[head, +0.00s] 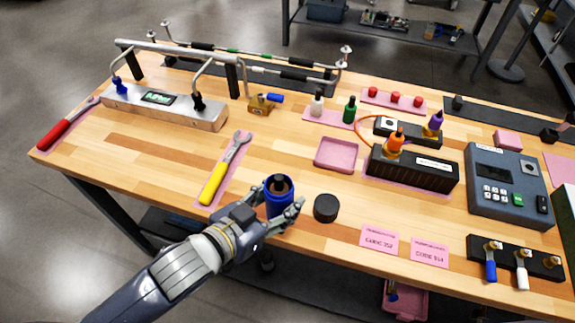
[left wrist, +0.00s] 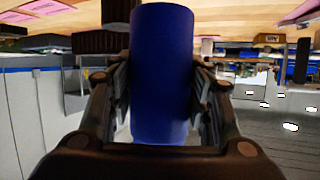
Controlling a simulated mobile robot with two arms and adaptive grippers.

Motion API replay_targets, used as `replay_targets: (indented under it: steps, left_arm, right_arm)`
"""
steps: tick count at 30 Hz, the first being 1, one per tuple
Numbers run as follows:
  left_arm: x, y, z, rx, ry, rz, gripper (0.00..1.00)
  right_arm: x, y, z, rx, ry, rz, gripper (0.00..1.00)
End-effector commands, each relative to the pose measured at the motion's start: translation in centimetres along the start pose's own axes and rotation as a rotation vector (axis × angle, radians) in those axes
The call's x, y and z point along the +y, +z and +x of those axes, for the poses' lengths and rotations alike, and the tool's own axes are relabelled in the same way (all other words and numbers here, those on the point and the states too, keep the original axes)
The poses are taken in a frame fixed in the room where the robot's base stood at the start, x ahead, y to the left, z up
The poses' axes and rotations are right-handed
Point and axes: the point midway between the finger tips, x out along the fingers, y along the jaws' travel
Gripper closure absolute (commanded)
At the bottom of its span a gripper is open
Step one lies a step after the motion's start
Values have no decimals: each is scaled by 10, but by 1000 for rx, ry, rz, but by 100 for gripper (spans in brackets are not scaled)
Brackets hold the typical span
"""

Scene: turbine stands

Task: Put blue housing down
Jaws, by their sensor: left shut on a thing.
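The blue housing (head: 278,204) is an upright, dark blue cylinder with an open top and something brown and dark inside it. My left gripper (head: 284,214) is shut on it near the table's front edge. In the left wrist view the blue housing (left wrist: 161,75) fills the space between the two fingers of the left gripper (left wrist: 162,100). I cannot tell whether its base touches the table. My right gripper is not in view.
A black round cap (head: 326,208) stands just right of the housing. Yellow (head: 212,184) and red (head: 55,135) wrenches lie to the left. A pink tray (head: 336,154) sits behind, and pink cards (head: 380,240) lie to the right. Bare wood lies between the yellow wrench and the housing.

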Motion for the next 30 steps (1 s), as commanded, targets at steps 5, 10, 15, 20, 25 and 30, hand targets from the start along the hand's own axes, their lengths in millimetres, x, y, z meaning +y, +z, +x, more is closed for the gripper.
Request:
replay_targets:
  steps: [5,10,15,20,25,30]
  left_arm:
    - [-26,-16,36,6,-4,3,100]
    - [-47,-23,67,4,-3,2,100]
    - [-60,-27,89,4,-1,1,100]
    - [-65,-27,97,4,0,0,100]
    - [-71,-27,106,2,-2,-1,100]
    - [-69,-8,113,1,-1,-2,100]
  right_arm:
    - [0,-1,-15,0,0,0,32]
    - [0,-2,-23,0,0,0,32]
    - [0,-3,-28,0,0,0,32]
    - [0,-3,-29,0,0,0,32]
    - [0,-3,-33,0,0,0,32]
    - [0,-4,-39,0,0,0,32]
